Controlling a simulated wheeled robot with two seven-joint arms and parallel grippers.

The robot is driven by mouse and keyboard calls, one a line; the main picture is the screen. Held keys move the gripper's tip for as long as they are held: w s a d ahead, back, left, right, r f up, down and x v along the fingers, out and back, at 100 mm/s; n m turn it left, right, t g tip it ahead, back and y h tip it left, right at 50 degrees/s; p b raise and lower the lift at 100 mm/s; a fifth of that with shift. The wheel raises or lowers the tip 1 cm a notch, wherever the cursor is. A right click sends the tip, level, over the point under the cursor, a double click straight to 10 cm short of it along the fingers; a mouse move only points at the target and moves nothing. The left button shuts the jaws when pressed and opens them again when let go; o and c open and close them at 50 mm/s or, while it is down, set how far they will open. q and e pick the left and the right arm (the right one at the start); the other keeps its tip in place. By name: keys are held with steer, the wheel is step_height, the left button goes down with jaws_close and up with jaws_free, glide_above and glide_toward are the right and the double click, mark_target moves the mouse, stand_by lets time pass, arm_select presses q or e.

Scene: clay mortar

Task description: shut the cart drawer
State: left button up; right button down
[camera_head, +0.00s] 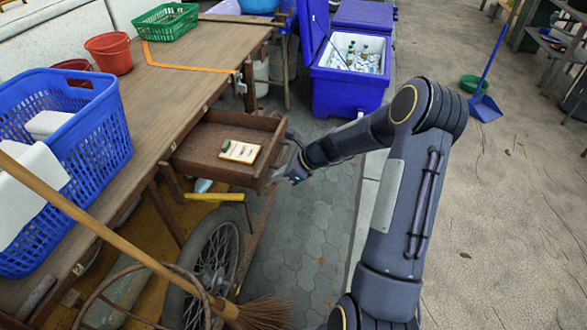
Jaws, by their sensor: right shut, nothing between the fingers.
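The cart drawer (205,150) is wooden and stands pulled out from under the wooden cart top (165,100). A small cream-coloured item and a dark green one lie inside it. My right gripper (282,165) is at the drawer's front face, on its outer right side. It is shut with nothing between its fingers. Its fingertips are small in the view, and I cannot tell whether they touch the drawer front. My left gripper is not in view.
A blue basket (100,135), red buckets (108,52) and a green basket (165,22) stand on the cart. A broom (130,250) leans in front, near a wheel (215,250). A blue cooler (350,92) stands behind. The paving right of the drawer is free.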

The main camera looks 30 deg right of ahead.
mark_target(261, 175)
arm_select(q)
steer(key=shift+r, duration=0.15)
arm_select(e)
steer(key=shift+w+a+r, duration=0.15)
steer(key=shift+w+a, duration=0.95)
steer(key=shift+w, duration=0.2)
